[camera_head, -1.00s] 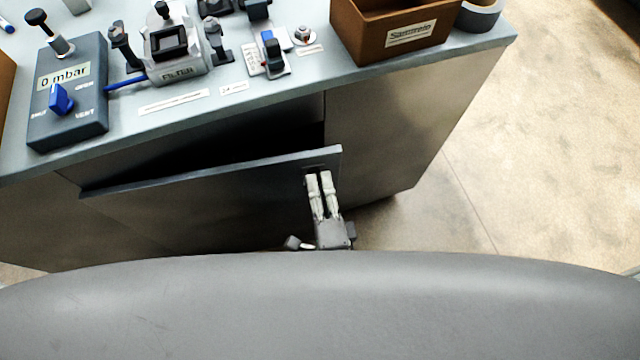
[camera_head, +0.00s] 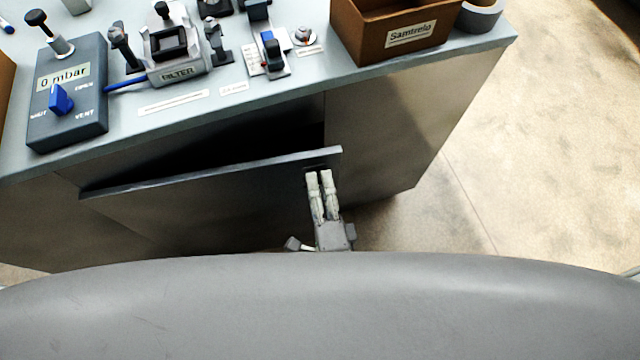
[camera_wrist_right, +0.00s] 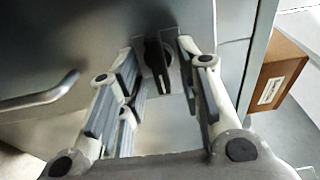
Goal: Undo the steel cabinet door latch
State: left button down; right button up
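The steel cabinet door (camera_head: 220,200) stands ajar under the bench top, its right edge swung out from the cabinet. My right gripper (camera_head: 319,174) is at the door's upper right corner. In the right wrist view, the dark latch (camera_wrist_right: 157,60) sits on the door face between the two fingertips (camera_wrist_right: 157,50). The fingers are open, one on each side of the latch, with a gap visible on both sides. In the head view the latch is mostly hidden by the gripper. My left gripper is not in view.
A curved bar handle (camera_wrist_right: 40,95) is left of the latch in the right wrist view. A brown box (camera_head: 385,45), a filter unit (camera_head: 178,72) and a grey pressure box (camera_head: 90,120) stand on the bench (camera_head: 260,100). Floor (camera_head: 540,150) to the right is clear.

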jog(key=s+d, duration=0.2)
jog(key=s, duration=0.9)
jog(key=shift+s, duration=0.35)
